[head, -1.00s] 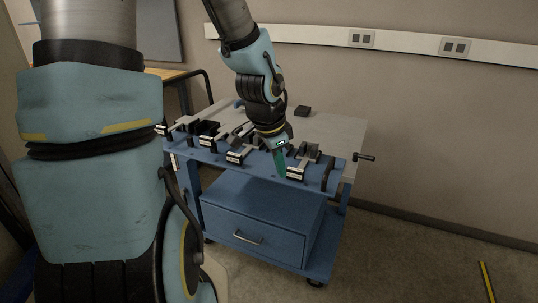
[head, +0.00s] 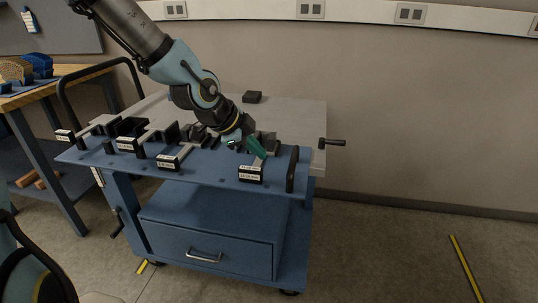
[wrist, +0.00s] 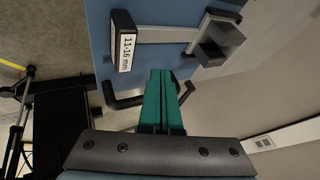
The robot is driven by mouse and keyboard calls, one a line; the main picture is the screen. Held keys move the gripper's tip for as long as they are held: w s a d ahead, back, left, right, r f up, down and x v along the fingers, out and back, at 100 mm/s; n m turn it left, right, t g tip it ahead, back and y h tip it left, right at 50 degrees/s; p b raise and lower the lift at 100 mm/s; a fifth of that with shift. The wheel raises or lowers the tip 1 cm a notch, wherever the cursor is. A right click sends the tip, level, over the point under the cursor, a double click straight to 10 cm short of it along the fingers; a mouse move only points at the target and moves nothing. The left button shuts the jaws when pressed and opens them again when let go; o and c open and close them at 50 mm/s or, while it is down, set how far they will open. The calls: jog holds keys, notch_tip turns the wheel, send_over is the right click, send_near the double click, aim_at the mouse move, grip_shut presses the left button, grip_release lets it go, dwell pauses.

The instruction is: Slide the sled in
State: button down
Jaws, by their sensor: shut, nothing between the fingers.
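Several sleds, each a pale bar with a labelled black end plate, lie across the cart's blue front shelf. The rightmost sled's end plate (head: 251,174) stands near the shelf's front edge. In the wrist view, a plate marked 11-16 mm (wrist: 123,40) joins a pale bar (wrist: 165,34) leading to a dark open block (wrist: 217,40). My gripper (head: 262,155) is shut and empty, its green fingers close above or beside the rightmost sled, behind its plate. In the wrist view, the fingertips (wrist: 161,74) point toward that bar with a visible gap. Contact in the head view cannot be told.
Other sled plates stand to the left (head: 168,162). A small black block (head: 252,97) lies on the grey top.

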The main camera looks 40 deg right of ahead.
jog(key=x, duration=0.5)
jog(key=shift+d+f, duration=0.1)
jog(key=shift+d, duration=0.1)
jog(key=shift+w+d, duration=0.85)
jog(key=shift+w, duration=0.05)
jog(key=shift+w+d, duration=0.4)
jog(key=shift+d, duration=0.1)
